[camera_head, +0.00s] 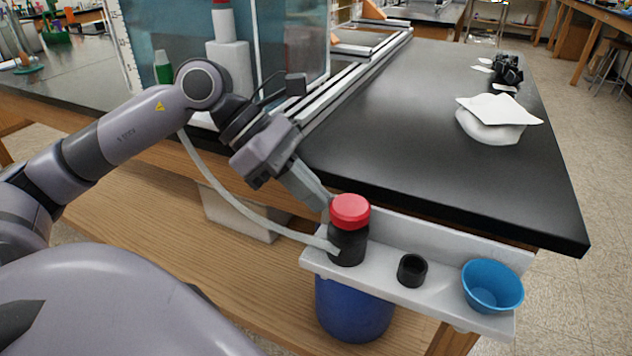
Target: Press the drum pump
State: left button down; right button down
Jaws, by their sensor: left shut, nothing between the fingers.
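The drum pump has a red cap (350,211) on a black body (347,246), upright at the left end of a white shelf on the table's front edge. A pale hose (240,208) runs from the pump's side up to the left, passing behind my left arm. A blue drum (354,310) stands below the shelf, partly hidden by it. My left gripper (326,204) is shut and empty, with its fingertips right beside the red cap's upper left side. I cannot tell whether they touch it. My right gripper does not show.
The white shelf (385,268) also holds a small black cup (412,270) and a blue bowl (492,286). The black tabletop (420,150) is mostly clear, with a white cloth-topped bowl (495,120) at right. A metal extrusion frame (345,85) with a clear panel stands behind my left arm.

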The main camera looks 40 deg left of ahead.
pick_arm(q)
jog(key=b+v, duration=0.1)
jog(key=v, duration=0.5)
jog(key=shift+r, duration=0.15)
dwell(2.4)
